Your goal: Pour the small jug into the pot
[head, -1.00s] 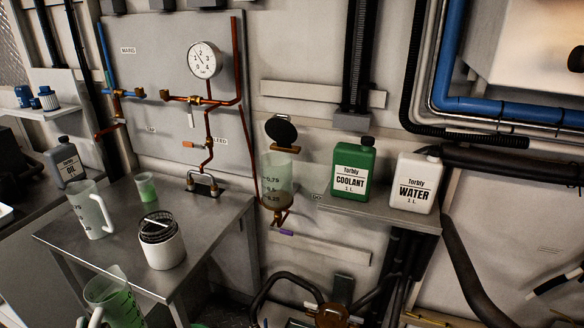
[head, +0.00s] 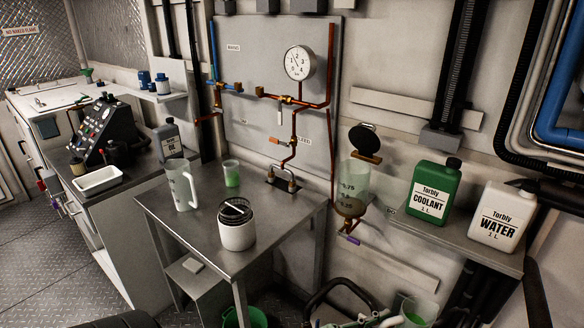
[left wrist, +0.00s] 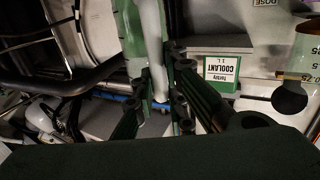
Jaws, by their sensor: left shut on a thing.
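The small jug (head: 420,312), clear with green liquid in it, is at the bottom edge of the head view, partly cut off. In the left wrist view its clear wall and pale handle (left wrist: 153,40) show between my fingers. My left gripper (left wrist: 161,66) is shut on the small jug. The pot (head: 354,182) is a clear, marked vessel on the wall with brownish liquid low in it. Its black lid (head: 363,138) stands open. The jug is below and to the right of the pot, apart from it. My right gripper is not in view.
A steel table (head: 186,228) holds another jug (head: 182,188), a green-filled cup (head: 231,174) and a white canister (head: 237,232). The green coolant bottle (head: 433,193) and white water bottle (head: 502,216) stand on a shelf right of the pot. Dark pipes (head: 340,284) run below the pot.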

